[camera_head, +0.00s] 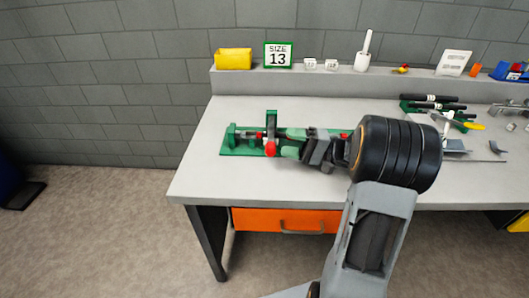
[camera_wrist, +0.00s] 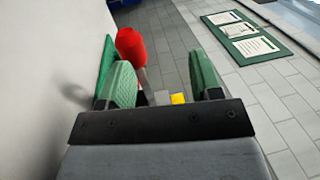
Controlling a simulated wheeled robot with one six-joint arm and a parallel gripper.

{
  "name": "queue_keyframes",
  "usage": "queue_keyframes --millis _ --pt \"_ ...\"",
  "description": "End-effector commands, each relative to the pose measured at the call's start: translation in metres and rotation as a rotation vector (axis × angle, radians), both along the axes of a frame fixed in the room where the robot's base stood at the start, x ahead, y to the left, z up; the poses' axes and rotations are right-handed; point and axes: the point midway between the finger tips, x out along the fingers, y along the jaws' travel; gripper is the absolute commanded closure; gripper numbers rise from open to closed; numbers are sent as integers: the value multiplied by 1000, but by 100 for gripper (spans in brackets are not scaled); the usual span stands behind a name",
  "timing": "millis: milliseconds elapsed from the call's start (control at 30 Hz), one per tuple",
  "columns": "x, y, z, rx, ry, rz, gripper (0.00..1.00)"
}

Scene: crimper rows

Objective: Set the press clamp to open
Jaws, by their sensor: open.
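The press clamp sits on a green base plate (camera_head: 229,150) at the left part of the workbench. It has green uprights and a bright red handle grip (camera_head: 270,149). In the wrist view the red grip (camera_wrist: 130,42) stands on a metal lever, beyond the fingertips and nearer the left finger. My gripper (camera_head: 288,143) reaches in from the right, close to the red grip. Its green fingers (camera_wrist: 162,78) are spread apart with nothing clasped between them. I cannot tell whether a finger touches the lever. My gripper and wrist hide the right part of the clamp.
A back ledge holds a yellow bin (camera_head: 233,59), a green "SIZE 13" sign (camera_head: 278,55) and small items. Black-handled tools (camera_head: 435,102) lie at the right of the bench. An orange drawer (camera_head: 287,220) is under the bench top (camera_head: 205,180). The bench's front-left corner is clear.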

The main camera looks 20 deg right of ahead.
Motion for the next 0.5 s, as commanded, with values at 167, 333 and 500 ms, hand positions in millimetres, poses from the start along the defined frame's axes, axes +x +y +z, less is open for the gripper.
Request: queue_keyframes --millis 167,333,500 --pt "0 1 -40 1 5 2 41" --pt "10 34 -29 -3 1 5 41" --pt "17 55 -25 -3 2 4 41"
